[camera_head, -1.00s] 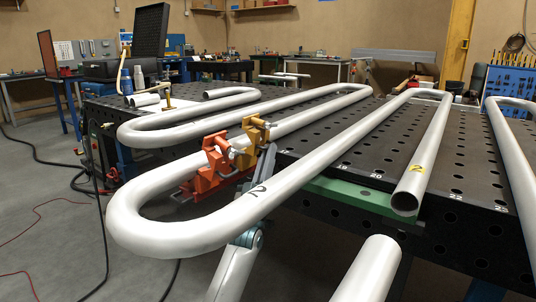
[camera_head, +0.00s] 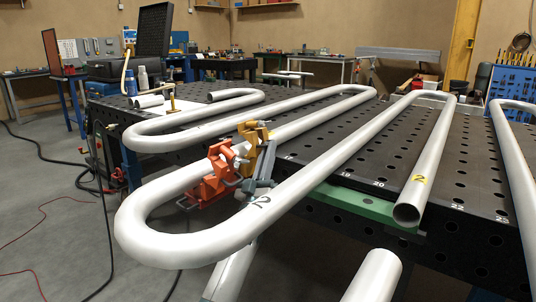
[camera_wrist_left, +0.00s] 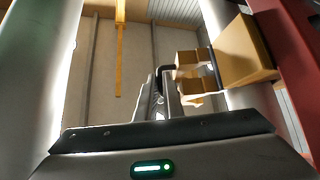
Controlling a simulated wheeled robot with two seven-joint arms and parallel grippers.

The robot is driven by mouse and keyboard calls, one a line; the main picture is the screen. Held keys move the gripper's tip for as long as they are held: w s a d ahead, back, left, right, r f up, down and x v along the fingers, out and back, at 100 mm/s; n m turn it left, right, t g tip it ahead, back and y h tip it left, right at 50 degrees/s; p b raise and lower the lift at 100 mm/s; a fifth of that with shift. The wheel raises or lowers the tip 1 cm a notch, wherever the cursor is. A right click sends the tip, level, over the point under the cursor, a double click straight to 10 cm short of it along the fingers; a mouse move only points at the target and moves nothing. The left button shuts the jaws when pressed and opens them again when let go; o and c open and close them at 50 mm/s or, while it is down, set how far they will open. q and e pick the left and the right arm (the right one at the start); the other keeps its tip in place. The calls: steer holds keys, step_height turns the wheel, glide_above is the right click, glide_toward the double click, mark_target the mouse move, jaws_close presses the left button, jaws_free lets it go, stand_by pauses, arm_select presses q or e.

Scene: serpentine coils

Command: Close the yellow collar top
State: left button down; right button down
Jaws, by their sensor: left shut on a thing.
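The yellow collar (camera_head: 253,133) sits on the grey coil pipe (camera_head: 325,165), beside the orange collar (camera_head: 219,170). Its yellow jaw pieces stand up over the pipe, and its exact opening is hard to tell at this size. My left gripper (camera_head: 265,164) reaches up from below to the right side of the yellow collar and is shut on its top part. In the left wrist view, the dark fingers (camera_wrist_left: 164,92) meet yellow collar blocks (camera_wrist_left: 197,62), with a larger yellow block to their right. The contact is partly hidden. My right gripper is not in view.
Other bent pipes (camera_head: 425,165) lie on the black perforated table (camera_head: 350,190). A pipe end (camera_head: 375,275) stands up near the front. The long pipe bend (camera_head: 150,240) overhangs the table on the left. In the left wrist view, the orange collar (camera_wrist_left: 290,50) is close on the right.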

arm_select(q)
steer(key=shift+s+d+r, duration=0.2)
steer(key=shift+d+r, duration=0.15)
steer(key=shift+r, duration=0.3)
steer(key=c, duration=2.3)
jaws_free()
steer(key=o, duration=0.4)
steer(key=shift+s+d, duration=0.1)
steer(key=shift+d, duration=0.05)
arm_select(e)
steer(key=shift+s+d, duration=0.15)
arm_select(q)
steer(key=shift+f, duration=0.25)
